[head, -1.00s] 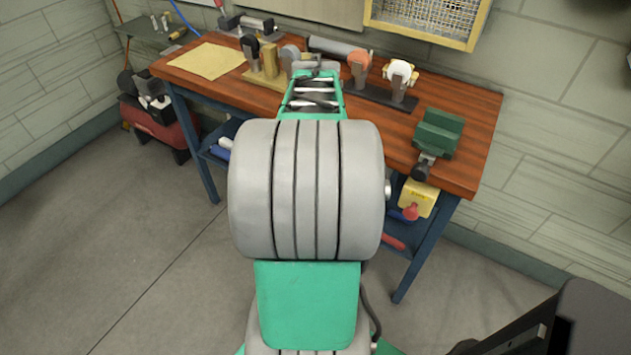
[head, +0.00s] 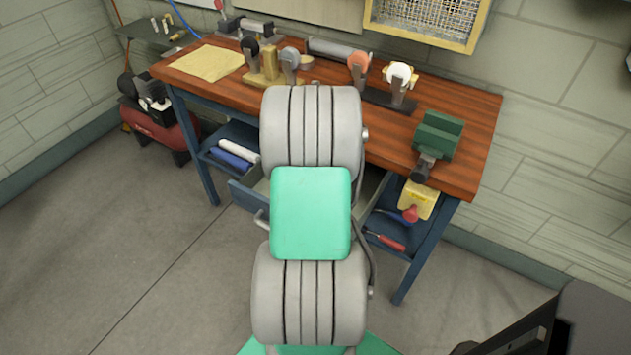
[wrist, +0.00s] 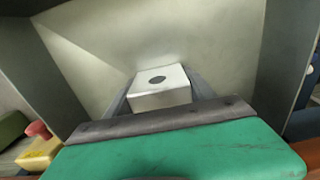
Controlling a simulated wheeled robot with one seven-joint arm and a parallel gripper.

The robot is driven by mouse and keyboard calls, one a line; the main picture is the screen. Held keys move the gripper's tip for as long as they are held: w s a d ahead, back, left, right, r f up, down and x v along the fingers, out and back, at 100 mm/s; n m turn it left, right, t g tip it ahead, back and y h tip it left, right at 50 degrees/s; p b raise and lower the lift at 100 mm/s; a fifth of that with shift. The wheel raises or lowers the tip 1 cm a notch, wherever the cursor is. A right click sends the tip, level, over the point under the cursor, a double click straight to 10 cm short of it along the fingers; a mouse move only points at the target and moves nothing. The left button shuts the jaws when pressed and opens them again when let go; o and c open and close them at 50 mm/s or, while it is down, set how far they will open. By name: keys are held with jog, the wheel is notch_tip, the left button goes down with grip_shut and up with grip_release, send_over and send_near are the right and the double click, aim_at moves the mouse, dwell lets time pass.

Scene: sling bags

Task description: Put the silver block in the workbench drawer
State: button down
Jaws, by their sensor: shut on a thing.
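The silver block (wrist: 160,88) is a pale cube with a dark round spot on its face. My gripper (wrist: 158,80) is shut on it, with a dark finger on each side. In the wrist view the block is within the outline of the workbench drawer, whose pale bottom (wrist: 200,35) and grey side walls surround it. I cannot tell whether the block touches the bottom. In the head view the drawer (head: 243,198) is pulled out under the bench top. My arm covers most of the drawer and hides the gripper and block there.
The workbench (head: 465,115) has a wooden top with a green vise (head: 438,135) at its right end. Blue shelves with tools flank the drawer.

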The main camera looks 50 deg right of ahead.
jog(key=shift+c, duration=1.6)
grip_release()
notch_tip(320, 180, up, 12)
jog(key=shift+r, duration=0.2)
jog(key=w+a+r+n+t, duration=0.15)
jog(key=a+n, duration=0.25)
jog(key=a, duration=0.5)
jog(key=w+a+n, duration=0.3)
jog(key=a, duration=0.5)
jog(key=w+a+n, duration=0.2)
jog(key=a+n, duration=0.2)
jog(key=a, duration=0.5)
jog(key=s+a+f+n+t, duration=0.1)
jog(key=s+a+n, duration=0.3)
jog(key=a, duration=0.6)
jog(key=shift+s+a+f+n, duration=0.4)
jog(key=shift+f+n, duration=0.3)
jog(key=shift+n, duration=0.4)
